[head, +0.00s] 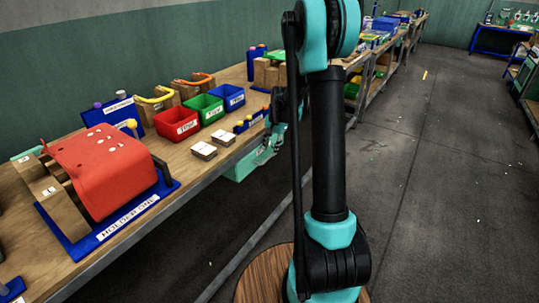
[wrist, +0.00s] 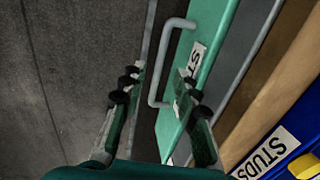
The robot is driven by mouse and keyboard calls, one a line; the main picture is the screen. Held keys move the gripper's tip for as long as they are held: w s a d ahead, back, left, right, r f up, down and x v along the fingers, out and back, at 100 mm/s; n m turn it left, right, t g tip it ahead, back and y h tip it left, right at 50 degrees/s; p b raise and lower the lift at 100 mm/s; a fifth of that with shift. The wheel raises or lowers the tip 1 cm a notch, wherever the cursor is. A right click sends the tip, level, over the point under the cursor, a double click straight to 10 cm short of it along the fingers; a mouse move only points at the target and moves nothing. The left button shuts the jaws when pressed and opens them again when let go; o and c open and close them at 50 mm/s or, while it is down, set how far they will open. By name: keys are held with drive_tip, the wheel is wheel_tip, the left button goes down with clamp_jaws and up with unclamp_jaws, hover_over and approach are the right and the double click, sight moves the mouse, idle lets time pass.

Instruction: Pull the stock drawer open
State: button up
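The stock drawer is a teal-green box (head: 240,167) under the bench edge, partly hidden by my arm and gripper in the head view. In the wrist view its green front (wrist: 207,35) carries a grey bar handle (wrist: 153,65) and a white label, partly covered by a finger. My gripper (wrist: 161,82) is open, with one finger on each side of the handle bar in the picture. I cannot tell whether the fingers touch it. In the head view my gripper (head: 270,145) is beside the drawer, below the bench top.
A grey bench rail runs along the front edge. The dark floor (head: 420,170) to the right is clear.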

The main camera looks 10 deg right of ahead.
sight(269, 157)
drive_tip(key=shift+w+a+f, duration=0.15)
drive_tip(key=shift+f, duration=0.85)
drive_tip(key=shift+w+a+f, duration=0.1)
drive_tip(key=shift+w+f, duration=0.05)
drive_tip(key=shift+f, duration=0.85)
clamp_jaws()
